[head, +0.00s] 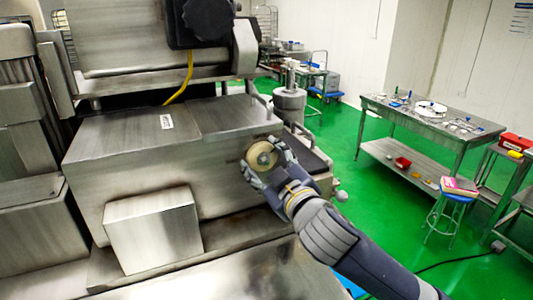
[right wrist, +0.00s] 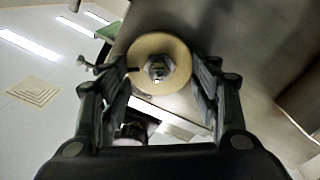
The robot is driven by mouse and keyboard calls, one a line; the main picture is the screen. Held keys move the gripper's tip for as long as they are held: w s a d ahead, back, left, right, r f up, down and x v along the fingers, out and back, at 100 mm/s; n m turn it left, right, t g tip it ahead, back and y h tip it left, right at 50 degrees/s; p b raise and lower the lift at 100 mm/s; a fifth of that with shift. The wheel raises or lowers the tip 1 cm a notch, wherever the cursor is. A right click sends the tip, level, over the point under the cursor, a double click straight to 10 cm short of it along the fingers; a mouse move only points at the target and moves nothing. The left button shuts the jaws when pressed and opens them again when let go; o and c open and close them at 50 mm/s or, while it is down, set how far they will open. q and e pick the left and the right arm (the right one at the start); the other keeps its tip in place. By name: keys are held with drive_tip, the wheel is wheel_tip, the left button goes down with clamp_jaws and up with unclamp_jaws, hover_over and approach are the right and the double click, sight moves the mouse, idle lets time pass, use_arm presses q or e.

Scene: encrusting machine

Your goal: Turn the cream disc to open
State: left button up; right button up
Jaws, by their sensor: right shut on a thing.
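The cream disc (head: 262,156) is a round knob with a metal centre on the front face of the steel machine (head: 130,160), near its right end. It also shows in the right wrist view (right wrist: 146,62), between my fingers. My right gripper (head: 262,166) is shut on the disc, with one finger on each side of its rim. In the right wrist view the gripper (right wrist: 160,88) has its two fingers at the disc's left and right edges. The disc's far side is hidden. My left gripper is not in view.
A steel box (head: 152,230) juts out left of the disc. A yellow cable (head: 182,82) hangs above the machine. A metal table (head: 430,118) with small tools and a blue stool (head: 453,195) stand at the right. Green floor (head: 375,215) lies open between.

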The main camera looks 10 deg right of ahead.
drive_tip(key=n+p, duration=0.3)
drive_tip(key=n, duration=0.3)
drive_tip(key=shift+p, duration=0.3)
drive_tip(key=n+p, duration=0.2)
drive_tip(key=n, duration=0.3)
drive_tip(key=shift+f, duration=0.1)
idle(0.3)
drive_tip(key=o, duration=1)
drive_tip(key=shift+w+a, duration=0.1)
drive_tip(key=shift+o, duration=0.2)
drive_tip(key=shift+w+f, duration=0.15)
drive_tip(key=shift+f, duration=0.1)
drive_tip(key=shift+s, duration=0.2)
drive_tip(key=s+d, duration=0.2)
drive_tip(key=s, duration=0.9)
drive_tip(key=shift+s, duration=0.15)
drive_tip(key=shift+d, duration=0.15)
